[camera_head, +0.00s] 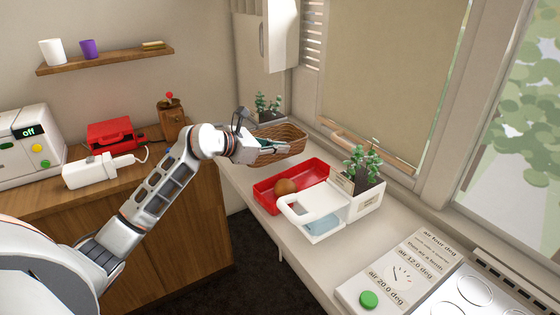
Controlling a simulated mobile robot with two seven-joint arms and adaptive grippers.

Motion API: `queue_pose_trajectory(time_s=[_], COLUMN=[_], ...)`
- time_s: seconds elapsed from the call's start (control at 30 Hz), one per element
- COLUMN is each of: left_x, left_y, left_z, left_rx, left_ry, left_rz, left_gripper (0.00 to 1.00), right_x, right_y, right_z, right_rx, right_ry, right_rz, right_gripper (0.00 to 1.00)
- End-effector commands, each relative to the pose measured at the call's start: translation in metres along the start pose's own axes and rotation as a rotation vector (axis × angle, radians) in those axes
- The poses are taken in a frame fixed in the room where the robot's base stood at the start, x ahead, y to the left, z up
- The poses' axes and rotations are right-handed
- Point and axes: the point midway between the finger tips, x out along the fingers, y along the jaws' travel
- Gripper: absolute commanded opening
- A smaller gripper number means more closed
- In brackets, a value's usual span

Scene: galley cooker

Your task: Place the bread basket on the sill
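The brown woven bread basket (291,139) is at the far end of the white ledge under the window, near the back corner. My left gripper (272,147) reaches in from the left and overlaps the basket's near left side. Its fingers are small and partly lost against the basket, so I cannot tell whether they are closed on it. The basket's underside is partly hidden, and I cannot tell whether it rests on a surface. The pale sill (401,181) runs below the window blind. My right gripper is not in view.
A red tray (262,196) with a brown round item, a white-handled container (318,208) and a potted plant (369,192) crowd the ledge. Another plant (268,106) stands behind the basket. A control panel (400,272) is at front right. A wooden counter (150,215) stands left.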

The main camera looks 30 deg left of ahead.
Motion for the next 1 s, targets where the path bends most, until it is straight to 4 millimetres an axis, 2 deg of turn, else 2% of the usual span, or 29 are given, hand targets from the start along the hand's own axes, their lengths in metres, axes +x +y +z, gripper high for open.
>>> queue_pose_trajectory(time_s=[0.17, 0.4, 0.8, 0.87, 1.0], left_x=[0.004, 0.016, 0.018, 0.018, 0.018], left_y=[-0.001, -0.006, -0.006, -0.006, -0.006], left_z=[-0.009, -0.039, -0.044, -0.043, -0.043], left_rx=[-0.001, -0.002, 0.001, 0.000, 0.000], left_ry=[-0.002, -0.002, -0.001, -0.001, -0.001], left_rz=[0.000, 0.000, 0.001, 0.000, 0.000], left_gripper=[0.00, 0.00, 0.00, 0.19, 0.21], right_x=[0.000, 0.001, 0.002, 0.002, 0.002], right_y=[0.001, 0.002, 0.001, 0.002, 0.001], right_z=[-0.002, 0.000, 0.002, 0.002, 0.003], right_rx=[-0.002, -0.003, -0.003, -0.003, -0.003], right_ry=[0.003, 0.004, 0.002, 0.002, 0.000], right_rz=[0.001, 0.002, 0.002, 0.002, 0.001], right_gripper=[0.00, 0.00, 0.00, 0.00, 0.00])
